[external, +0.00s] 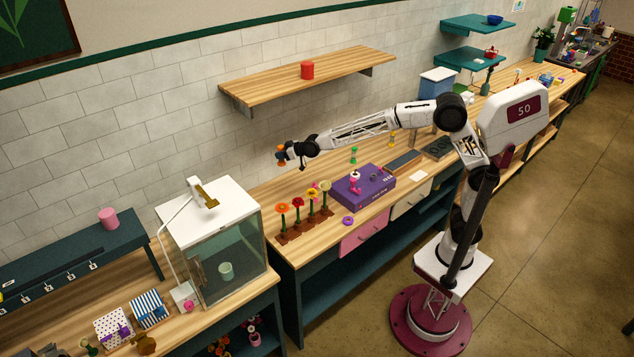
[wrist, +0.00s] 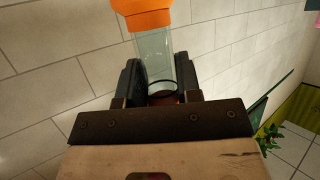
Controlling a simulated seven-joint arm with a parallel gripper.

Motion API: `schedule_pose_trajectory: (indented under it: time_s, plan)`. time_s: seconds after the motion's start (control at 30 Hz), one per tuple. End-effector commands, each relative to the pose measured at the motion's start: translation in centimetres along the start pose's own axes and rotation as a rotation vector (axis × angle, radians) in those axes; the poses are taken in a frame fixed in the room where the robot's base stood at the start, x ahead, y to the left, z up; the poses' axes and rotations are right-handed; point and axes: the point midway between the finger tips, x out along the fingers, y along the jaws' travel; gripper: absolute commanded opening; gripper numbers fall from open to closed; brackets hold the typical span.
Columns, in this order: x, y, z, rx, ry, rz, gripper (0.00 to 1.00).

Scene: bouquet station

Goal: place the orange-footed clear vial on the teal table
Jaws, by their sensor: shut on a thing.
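My gripper (external: 290,154) is raised in the air above the left end of the wooden counter, near the tiled wall. In the wrist view my gripper (wrist: 160,85) is shut on the clear vial (wrist: 153,50), with one black finger on each side of it. Its orange foot (wrist: 148,20) points away from the palm. The vial is small and partly hidden by the fingers in the external view. A dark teal bench-like table (external: 70,262) stands at the left with a pink cylinder on it. Teal shelves (external: 470,58) are at the upper right; I cannot tell which teal surface is the table named.
A glass-sided cabinet (external: 225,255) with a white top stands left of my gripper. A row of flowers (external: 303,212) and a purple box (external: 362,188) are on the counter below. A wooden wall shelf (external: 310,77) with a red cylinder is above.

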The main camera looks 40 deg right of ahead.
Motion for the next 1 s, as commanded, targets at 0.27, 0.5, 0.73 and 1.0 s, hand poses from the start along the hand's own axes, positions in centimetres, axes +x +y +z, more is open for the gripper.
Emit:
schedule_pose_trajectory:
  time_s: [0.27, 0.5, 0.73, 1.0]
  plan:
    - [-0.1, -9.4, -1.9, -0.031, 0.001, -0.079, 0.00]
    - [-0.7, -15.1, -3.0, -0.050, 0.002, -0.126, 0.00]
    - [-1.0, -18.2, -3.3, -0.062, 0.001, -0.153, 0.00]
    - [-1.6, -21.6, -3.5, -0.076, 0.001, -0.183, 0.00]
